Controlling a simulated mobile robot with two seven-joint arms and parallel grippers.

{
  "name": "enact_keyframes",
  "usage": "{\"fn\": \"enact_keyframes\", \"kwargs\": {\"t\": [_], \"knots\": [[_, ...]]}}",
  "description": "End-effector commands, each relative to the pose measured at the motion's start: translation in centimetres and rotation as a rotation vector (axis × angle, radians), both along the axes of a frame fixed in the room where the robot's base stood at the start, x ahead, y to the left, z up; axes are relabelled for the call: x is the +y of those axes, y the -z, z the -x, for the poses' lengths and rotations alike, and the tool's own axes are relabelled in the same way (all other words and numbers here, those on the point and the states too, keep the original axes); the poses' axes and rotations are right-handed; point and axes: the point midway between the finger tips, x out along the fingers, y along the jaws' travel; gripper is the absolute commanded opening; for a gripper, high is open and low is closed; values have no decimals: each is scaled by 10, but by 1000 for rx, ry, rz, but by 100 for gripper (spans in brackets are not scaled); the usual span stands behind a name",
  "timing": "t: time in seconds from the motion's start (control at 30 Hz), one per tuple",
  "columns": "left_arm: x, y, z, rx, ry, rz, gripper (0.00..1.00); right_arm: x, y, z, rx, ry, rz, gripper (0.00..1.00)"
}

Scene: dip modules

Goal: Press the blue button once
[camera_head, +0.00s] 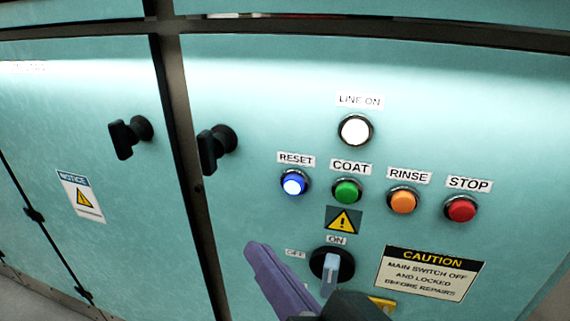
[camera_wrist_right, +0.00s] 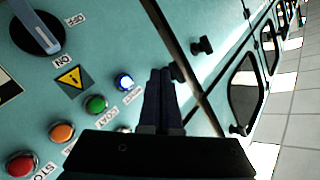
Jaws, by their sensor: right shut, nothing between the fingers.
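The blue button (camera_head: 293,183) is lit and sits under the RESET label on the teal panel. It also shows in the right wrist view (camera_wrist_right: 124,82), just left of my fingertips. My right gripper (camera_head: 258,250) is shut and empty, with its fingers together. In the head view its tip is below and left of the blue button, apart from it. It also shows in the right wrist view (camera_wrist_right: 161,72). How far the tip is from the panel I cannot tell. My left gripper is not in view.
The green COAT (camera_head: 346,191), orange RINSE (camera_head: 403,200) and red STOP (camera_head: 460,209) buttons stand in a row right of the blue one. A lit white lamp (camera_head: 355,130) is above. A rotary switch (camera_head: 331,266) is below, and black door handles (camera_head: 213,148) are left.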

Motion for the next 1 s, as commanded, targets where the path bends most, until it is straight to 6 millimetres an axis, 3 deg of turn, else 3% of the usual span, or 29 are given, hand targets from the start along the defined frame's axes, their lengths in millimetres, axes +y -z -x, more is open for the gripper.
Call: {"fn": "enact_keyframes", "kwargs": {"t": [0.27, 0.7, 1.0], "knots": [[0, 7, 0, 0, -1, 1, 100, -4, 2, -11, -3, 1, 2, 0], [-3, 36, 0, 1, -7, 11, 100, -22, 2, -67, -2, -1, 4, 0], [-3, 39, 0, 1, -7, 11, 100, -27, 0, -83, 0, 0, 2, 0]]}}
